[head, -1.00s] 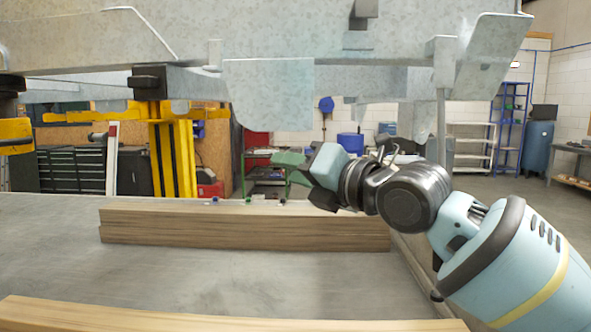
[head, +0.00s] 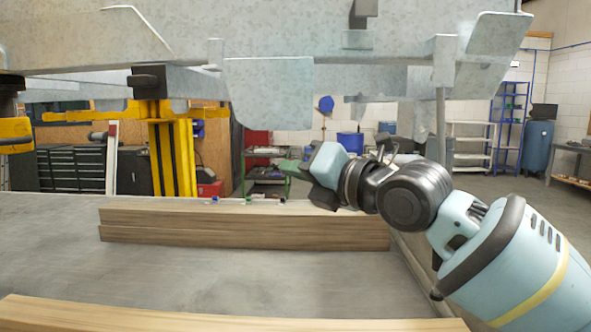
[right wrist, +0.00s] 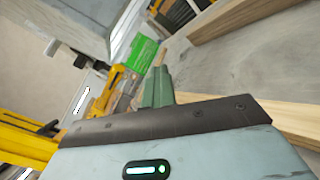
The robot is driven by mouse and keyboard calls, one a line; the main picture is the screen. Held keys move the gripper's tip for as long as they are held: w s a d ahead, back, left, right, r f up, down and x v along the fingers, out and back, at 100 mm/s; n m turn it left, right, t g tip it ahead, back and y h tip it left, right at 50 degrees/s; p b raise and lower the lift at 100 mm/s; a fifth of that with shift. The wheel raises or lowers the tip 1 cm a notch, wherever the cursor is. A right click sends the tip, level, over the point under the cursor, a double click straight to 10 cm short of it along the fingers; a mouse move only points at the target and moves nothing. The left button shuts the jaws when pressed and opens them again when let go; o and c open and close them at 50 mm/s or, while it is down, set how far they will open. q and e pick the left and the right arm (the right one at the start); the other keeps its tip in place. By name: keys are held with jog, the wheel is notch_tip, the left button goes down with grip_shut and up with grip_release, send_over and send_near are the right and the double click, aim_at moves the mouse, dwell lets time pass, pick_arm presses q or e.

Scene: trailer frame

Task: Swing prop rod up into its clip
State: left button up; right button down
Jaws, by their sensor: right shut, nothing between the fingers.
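A thin grey upright bar (head: 441,125), possibly the prop rod, hangs below the galvanized trailer frame (head: 268,90) at right; its lower end is hidden behind my right arm. I cannot make out a clip for certain. My right gripper (head: 291,168) is below the frame, pointing left and away, left of the bar and apart from it. Its green fingers also show in the right wrist view (right wrist: 158,88), closed together with nothing between them. My left gripper is not in view.
Stacked timber beams (head: 245,228) lie on the grey surface (head: 60,235) below my right gripper; another beam (head: 180,315) lies in front. Yellow posts (head: 175,155) stand at left. The frame's plates hang low overhead. Behind are a green cart (head: 262,155) and shelves.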

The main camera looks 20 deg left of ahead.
jog(key=c, duration=2.1)
grip_release()
jog(key=shift+c, duration=0.2)
jog(key=o, duration=0.8)
jog(key=shift+o, duration=0.2)
jog(key=b+v, duration=0.1)
jog(key=v, duration=0.7)
jog(key=shift+a, duration=0.15)
jog(key=shift+c, duration=0.2)
